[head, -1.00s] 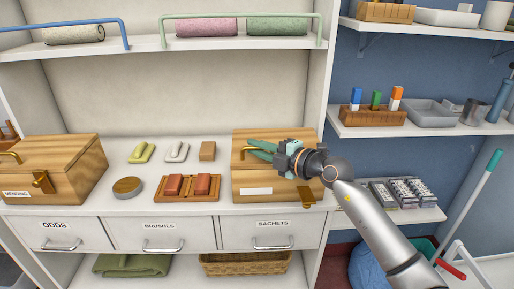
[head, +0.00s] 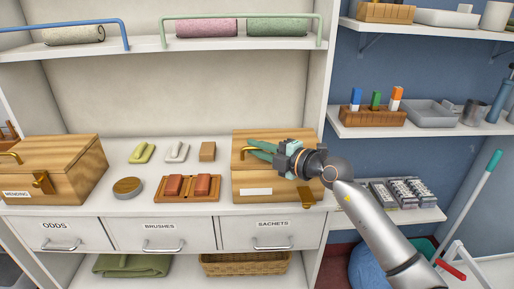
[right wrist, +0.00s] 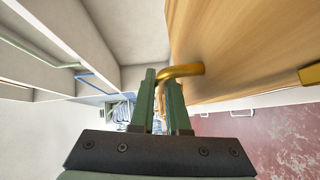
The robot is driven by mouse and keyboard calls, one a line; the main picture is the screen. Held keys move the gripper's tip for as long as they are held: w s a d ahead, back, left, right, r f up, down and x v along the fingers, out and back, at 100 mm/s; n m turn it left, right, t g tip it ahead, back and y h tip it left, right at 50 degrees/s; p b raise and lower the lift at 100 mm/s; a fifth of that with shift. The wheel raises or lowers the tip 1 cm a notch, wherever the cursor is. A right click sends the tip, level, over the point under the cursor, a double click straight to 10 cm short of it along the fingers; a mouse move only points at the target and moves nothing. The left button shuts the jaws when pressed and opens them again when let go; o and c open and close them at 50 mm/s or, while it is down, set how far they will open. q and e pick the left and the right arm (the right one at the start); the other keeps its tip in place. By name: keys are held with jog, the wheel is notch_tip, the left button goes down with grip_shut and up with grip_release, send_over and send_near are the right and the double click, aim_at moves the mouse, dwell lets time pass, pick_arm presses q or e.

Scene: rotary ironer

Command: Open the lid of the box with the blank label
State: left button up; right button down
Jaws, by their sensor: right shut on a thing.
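The wooden box with the blank white label (head: 256,192) stands at the right end of the shelf counter. Its lid (head: 278,137) looks closed. A brass handle (head: 243,153) is on the left part of the lid, and a brass latch (head: 306,195) is on the front. My right gripper (head: 249,148) reaches over the lid from the right, its green fingers shut on the handle. In the right wrist view the handle (right wrist: 183,71) enters between the fingertips (right wrist: 161,92), beside the wooden box (right wrist: 240,45). My left gripper is not in view.
A similar wooden box (head: 60,165) labelled MENDING stands at the left. Between the boxes lie a wooden tray (head: 187,199) with red blocks, a round tin (head: 127,187) and small brushes or blocks. A shelf (head: 240,41) with rolls and rails is above.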

jog(key=shift+w+r+p, duration=0.15)
jog(key=shift+r+p, duration=0.55)
jog(key=shift+p, duration=0.05)
jog(key=w+r+m+p, duration=0.1)
jog(key=w+r+p, duration=0.4)
jog(key=r+p, duration=0.2)
jog(key=shift+w+r+g+h+p, duration=0.3)
jog(key=shift+g+h+p, duration=0.1)
jog(key=shift+p, duration=0.7)
jog(key=c, duration=1.2)
grip_release()
